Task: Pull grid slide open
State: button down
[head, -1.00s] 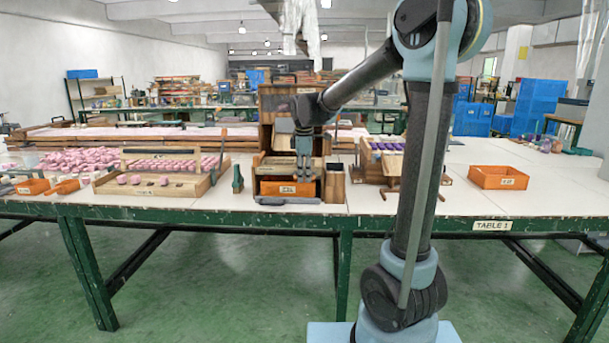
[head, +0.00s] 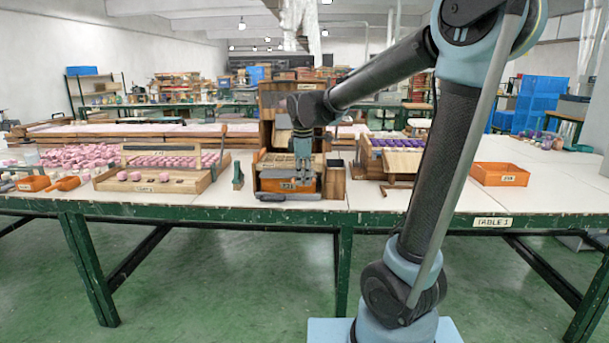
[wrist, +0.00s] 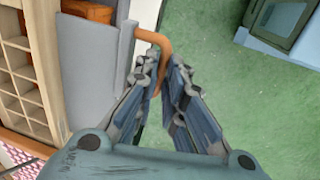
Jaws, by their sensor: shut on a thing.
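A wooden cabinet-like station (head: 267,105) stands near the front edge of the table, with an orange bin (head: 271,185) low at its front. My gripper (head: 302,179) points down in front of the station in the head view. In the wrist view my gripper (wrist: 158,92) is shut on a copper-coloured bent handle (wrist: 153,38). The handle joins a grey slide plate (wrist: 88,60). A wooden grid with square cells (wrist: 22,72) lies left of the plate. My fingers hide part of the handle, and the head view is too small to show the grip.
To the left stand a wooden tray of pink pieces (head: 150,186) and a small green upright (head: 238,176). To the right are a wooden rack with purple pieces (head: 395,160) and an orange bin (head: 498,174). Green floor lies open before the table edge (head: 410,220).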

jog(key=shift+s, duration=0.6)
jog(key=c, duration=1.7)
grip_release()
jog(key=shift+s+r, duration=0.1)
jog(key=shift+s, duration=0.05)
jog(key=r, duration=0.4)
jog(key=s+r, duration=0.1)
jog(key=r, duration=0.6)
jog(key=shift+s+r, duration=0.3)
jog(key=shift+s, duration=0.1)
jog(key=s+d+f+m, duration=0.4)
jog(key=d+f, duration=0.1)
jog(key=d, duration=0.2)
jog(key=s+d+f+m, duration=0.4)
jog(key=s+d, duration=0.1)
jog(key=d, duration=0.2)
jog(key=s+d+f+m, duration=0.2)
jog(key=s+f+m, duration=0.1)
jog(key=s+f, duration=0.1)
jog(key=s+d+f+m, duration=0.3)
jog(key=s+f, duration=0.1)
jog(key=f, duration=0.2)
jog(key=s+d+f+m, duration=0.3)
jog(key=s+f, duration=0.1)
jog(key=f, duration=0.2)
jog(key=shift+f+m, duration=0.1)
jog(key=shift+m, duration=0.2)
